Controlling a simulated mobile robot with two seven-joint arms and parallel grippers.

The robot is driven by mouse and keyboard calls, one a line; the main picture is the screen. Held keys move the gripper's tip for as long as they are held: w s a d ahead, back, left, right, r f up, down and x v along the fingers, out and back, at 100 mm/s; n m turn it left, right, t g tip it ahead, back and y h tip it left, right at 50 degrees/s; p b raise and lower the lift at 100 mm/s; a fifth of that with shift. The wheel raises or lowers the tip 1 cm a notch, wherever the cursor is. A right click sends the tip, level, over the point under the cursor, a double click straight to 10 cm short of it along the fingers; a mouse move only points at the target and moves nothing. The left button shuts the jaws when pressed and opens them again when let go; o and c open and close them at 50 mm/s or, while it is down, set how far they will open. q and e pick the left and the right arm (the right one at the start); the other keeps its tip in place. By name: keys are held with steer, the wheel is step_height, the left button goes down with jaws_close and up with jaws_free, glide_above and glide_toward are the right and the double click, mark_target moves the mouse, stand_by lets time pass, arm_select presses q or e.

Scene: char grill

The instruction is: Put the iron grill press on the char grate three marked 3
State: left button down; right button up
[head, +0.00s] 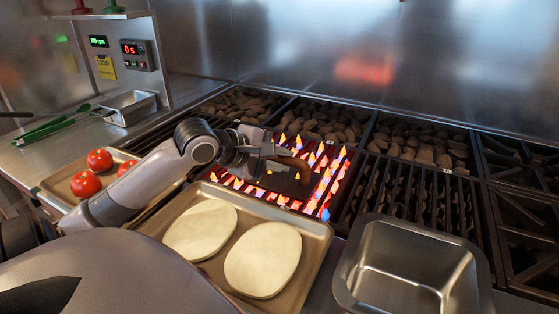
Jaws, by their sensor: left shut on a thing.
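The iron grill press (289,181) is a dark flat plate over the burning grate (325,193) in the middle of the head view. My left gripper (278,153) reaches in from the left and is shut on the press at its handle. The gripper and wrist hide part of the press. I cannot tell if the plate touches the bars or is slightly above them. Flames show around the plate. The dark grate (410,196) to its right has no flames and a small tag (447,171) at its back edge, too small to read. My right gripper is not in view.
A tray with two pale dough rounds (262,259) lies in front of the flames. An empty steel pan (411,270) stands to its right. Red tomatoes (85,184) sit on a tray at left. Beds of dark coals (418,143) line the back, before a steel wall.

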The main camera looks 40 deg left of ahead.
arm_select(q)
steer(key=shift+r, duration=0.2)
steer(key=c, duration=1)
jaws_free()
steer(key=shift+f, duration=0.2)
steer(key=shift+r, duration=0.1)
steer(key=shift+p+v, duration=0.6)
steer(key=shift+v, duration=5.45)
